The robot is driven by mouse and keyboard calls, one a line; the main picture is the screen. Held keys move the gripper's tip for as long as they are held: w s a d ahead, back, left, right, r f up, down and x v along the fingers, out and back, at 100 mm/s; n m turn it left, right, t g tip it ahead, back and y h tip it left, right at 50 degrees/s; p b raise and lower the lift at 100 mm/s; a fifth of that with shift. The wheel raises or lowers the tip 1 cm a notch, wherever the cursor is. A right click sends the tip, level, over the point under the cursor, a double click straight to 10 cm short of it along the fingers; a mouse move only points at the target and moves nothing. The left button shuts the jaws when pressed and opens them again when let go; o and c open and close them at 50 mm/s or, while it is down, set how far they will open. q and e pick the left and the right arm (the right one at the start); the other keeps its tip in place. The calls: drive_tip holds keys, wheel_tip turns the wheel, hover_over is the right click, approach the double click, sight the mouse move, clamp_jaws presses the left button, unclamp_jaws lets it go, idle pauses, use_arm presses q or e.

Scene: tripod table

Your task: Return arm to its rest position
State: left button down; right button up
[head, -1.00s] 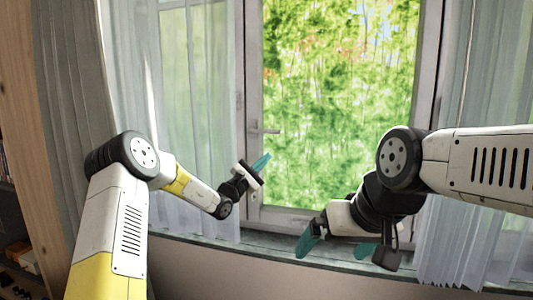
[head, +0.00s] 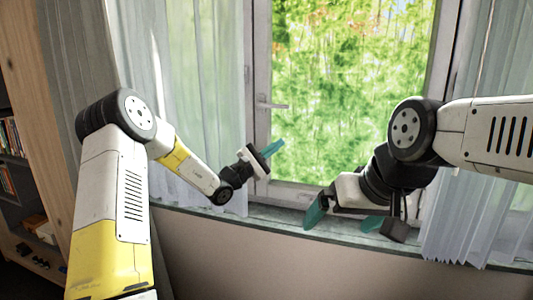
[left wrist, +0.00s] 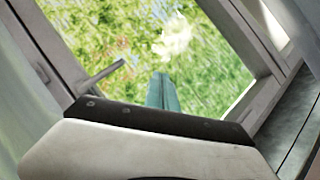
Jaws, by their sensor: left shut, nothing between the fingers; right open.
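My left gripper (head: 270,149) is in front of the window, to the right of and below the window handle (head: 272,105). Its teal fingers are shut together with nothing between them. In the left wrist view the shut fingers (left wrist: 163,92) point toward the glass, with the handle (left wrist: 98,77) to their left and apart from them. My right gripper (head: 343,219) is open and empty, its teal fingers spread low in front of the window sill. Both arms are raised and bent at the elbows.
The window (head: 345,90) looks closed, with green foliage outside. Sheer curtains hang at the left (head: 190,80) and right (head: 490,200). A greenish sill (head: 270,214) runs below the window. A shelf with books (head: 12,137) stands at the far left.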

use_arm(q)
drive_tip(key=s+d+r+m+g+y, duration=0.15)
drive_tip(key=s+m+g, duration=0.45)
drive_tip(key=s, duration=0.6)
drive_tip(key=s+d+m+g+y, duration=0.25)
drive_tip(key=s+m+g, duration=0.35)
drive_tip(key=s, duration=0.6)
drive_tip(key=s+a+f+m+t+y, duration=0.1)
drive_tip(key=s+a+y, duration=0.4)
drive_tip(key=a, duration=0.6)
drive_tip(key=s+a+f+m+t+y, duration=0.2)
drive_tip(key=s+a+y, duration=0.4)
drive_tip(key=s+a, duration=0.4)
drive_tip(key=shift+s+a+f+t, duration=0.25)
drive_tip(key=shift+a+t, duration=0.35)
drive_tip(key=shift+t, duration=0.2)
